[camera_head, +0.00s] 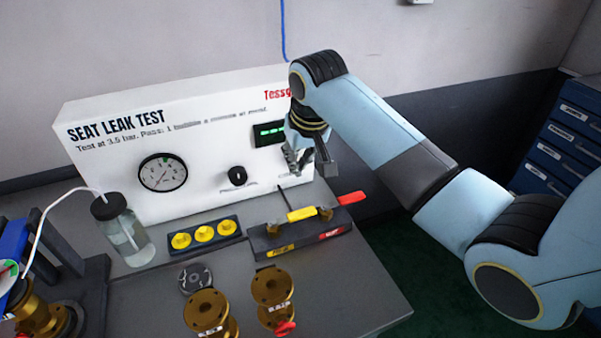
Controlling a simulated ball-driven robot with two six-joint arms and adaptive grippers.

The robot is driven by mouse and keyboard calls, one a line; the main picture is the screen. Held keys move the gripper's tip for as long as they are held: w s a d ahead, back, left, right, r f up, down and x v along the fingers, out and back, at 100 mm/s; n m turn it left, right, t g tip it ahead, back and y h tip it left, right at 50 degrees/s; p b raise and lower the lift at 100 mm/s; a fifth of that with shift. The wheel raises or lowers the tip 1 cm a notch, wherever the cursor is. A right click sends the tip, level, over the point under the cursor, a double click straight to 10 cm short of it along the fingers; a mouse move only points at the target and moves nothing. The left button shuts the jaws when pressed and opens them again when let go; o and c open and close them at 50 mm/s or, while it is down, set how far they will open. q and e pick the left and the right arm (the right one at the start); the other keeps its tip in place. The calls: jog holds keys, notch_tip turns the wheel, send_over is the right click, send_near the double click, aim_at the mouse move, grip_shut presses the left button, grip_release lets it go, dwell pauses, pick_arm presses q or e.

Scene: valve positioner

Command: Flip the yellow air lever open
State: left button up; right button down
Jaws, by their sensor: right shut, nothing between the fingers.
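The yellow air lever (301,214) lies on a dark valve block (262,244) at the front of the test panel. It lies nearly flat across the top of a brass fitting. A red lever (353,198) sits on the same block, pointing right. My right gripper (300,168) is shut and empty, pointing down above and behind the yellow lever, close to the panel face. It appears apart from the lever, though the exact gap is hard to judge. My left gripper is not in view.
The white seat leak test panel (110,165) with a gauge (162,173) and black knob (237,176) stands behind. A yellow-capped strip (204,236), bottle (122,230) and brass valves (272,287) stand on the grey bench (370,295). The bench's right front is clear.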

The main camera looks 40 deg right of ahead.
aim_at(292, 217)
jog(key=x, duration=0.9)
jog(key=shift+a+b, duration=0.1)
jog(key=shift+b, duration=0.25)
jog(key=s, duration=0.1)
jog(key=s+p, duration=0.2)
jog(key=shift+s+a+r, duration=0.3)
jog(key=shift+a, duration=0.1)
jog(key=shift+s+f, duration=0.1)
jog(key=shift+s, duration=0.15)
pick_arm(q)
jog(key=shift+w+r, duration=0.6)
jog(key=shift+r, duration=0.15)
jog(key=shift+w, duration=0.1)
